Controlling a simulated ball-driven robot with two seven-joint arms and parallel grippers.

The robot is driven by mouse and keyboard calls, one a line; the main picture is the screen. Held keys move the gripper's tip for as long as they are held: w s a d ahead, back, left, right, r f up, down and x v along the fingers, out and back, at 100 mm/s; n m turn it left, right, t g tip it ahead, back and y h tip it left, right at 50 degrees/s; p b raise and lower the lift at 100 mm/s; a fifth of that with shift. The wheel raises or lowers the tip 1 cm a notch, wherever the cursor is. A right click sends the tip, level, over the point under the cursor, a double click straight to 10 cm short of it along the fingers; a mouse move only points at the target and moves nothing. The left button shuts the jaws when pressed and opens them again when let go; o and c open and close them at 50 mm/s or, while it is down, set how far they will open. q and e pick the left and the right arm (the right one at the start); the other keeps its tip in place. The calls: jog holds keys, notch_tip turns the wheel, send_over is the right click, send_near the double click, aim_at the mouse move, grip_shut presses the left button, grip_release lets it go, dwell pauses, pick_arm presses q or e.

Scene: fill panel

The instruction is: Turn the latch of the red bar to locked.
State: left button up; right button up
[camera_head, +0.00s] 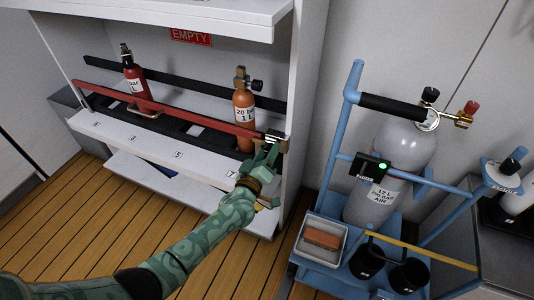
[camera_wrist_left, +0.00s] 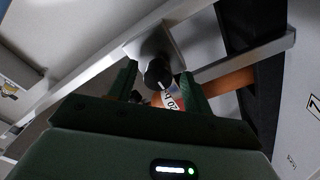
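The red bar (camera_head: 175,110) runs across the front of the white shelf, in front of a red cylinder (camera_head: 134,78) and an orange cylinder (camera_head: 244,120). Its latch (camera_head: 273,136) is at the bar's right end, partly hidden by my left gripper (camera_head: 267,155). In the left wrist view the latch shows as a round black knob (camera_wrist_left: 158,73) with a white mark, on a pale plate. The green fingers of my left gripper (camera_wrist_left: 158,88) are apart on either side of the knob; contact is not visible. My right gripper is not in view.
The shelf's side wall (camera_head: 305,110) stands just right of the latch. A blue trolley (camera_head: 345,145) with a large grey cylinder (camera_head: 405,150), a tray (camera_head: 303,251) and black cups stands further right. Wooden floor (camera_head: 55,245) is clear at the lower left.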

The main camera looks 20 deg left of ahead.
aim_at(268, 151)
pick_arm(q)
jog(key=shift+s, duration=0.1)
jog(key=s+p, duration=0.2)
jog(key=s, duration=0.3)
jog(key=shift+r+p, duration=0.25)
jog(key=shift+p, duration=0.15)
jog(key=s+f+p, duration=0.1)
jog(key=s+p, duration=0.2)
jog(key=s, duration=0.8)
jog(key=shift+a+f, duration=0.2)
jog(key=shift+a, duration=0.05)
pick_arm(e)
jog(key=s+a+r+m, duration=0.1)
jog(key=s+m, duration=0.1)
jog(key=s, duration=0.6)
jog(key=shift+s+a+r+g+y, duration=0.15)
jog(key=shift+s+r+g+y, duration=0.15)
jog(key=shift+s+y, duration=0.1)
